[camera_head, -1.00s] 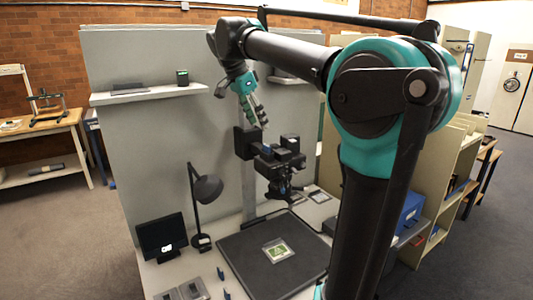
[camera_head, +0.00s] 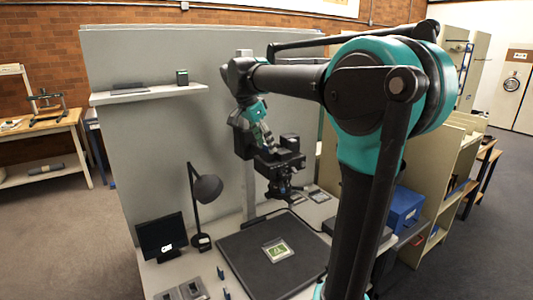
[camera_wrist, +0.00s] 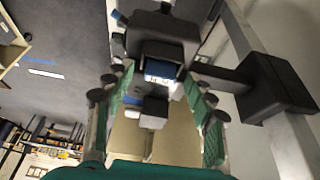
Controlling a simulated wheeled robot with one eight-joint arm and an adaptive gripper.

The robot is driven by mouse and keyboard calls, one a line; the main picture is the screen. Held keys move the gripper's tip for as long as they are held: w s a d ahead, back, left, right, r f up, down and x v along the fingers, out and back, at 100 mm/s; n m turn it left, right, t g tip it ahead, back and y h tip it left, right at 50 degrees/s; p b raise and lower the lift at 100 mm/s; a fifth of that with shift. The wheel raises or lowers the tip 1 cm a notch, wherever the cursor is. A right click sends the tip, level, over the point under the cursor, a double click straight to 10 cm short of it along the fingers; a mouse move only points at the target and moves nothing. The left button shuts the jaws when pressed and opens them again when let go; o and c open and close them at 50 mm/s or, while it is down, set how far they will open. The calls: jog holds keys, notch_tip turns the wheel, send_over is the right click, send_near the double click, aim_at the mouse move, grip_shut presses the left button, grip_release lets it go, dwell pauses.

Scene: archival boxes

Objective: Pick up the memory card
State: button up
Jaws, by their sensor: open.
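A small blue piece with a white label (camera_wrist: 160,74), which may be the memory card, shows at the black camera body (camera_wrist: 162,38) in the wrist view. I cannot make it out in the head view. The camera body (camera_head: 280,158) hangs on a copy stand above the desk. My gripper (camera_head: 262,140) is beside the camera body in the head view, partly merged with its dark shape. In the wrist view, my gripper's green-padded fingers (camera_wrist: 160,108) are spread apart, with the camera body and blue piece seen between and beyond them. Nothing is held.
The copy stand post (camera_head: 251,190) and a grey panel (camera_head: 140,130) rise close behind. A dark mat (camera_head: 250,270) with a sleeved green-and-white item (camera_head: 278,249) lies below. A lamp (camera_head: 207,188), a small monitor (camera_head: 161,237) and a wall shelf (camera_head: 150,93) stand left.

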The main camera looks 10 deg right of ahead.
jog(key=shift+c, duration=0.3)
jog(key=c, duration=1)
jog(key=shift+r, duration=0.15)
jog(key=shift+c, duration=0.2)
notch_tip(320, 180, up, 20)
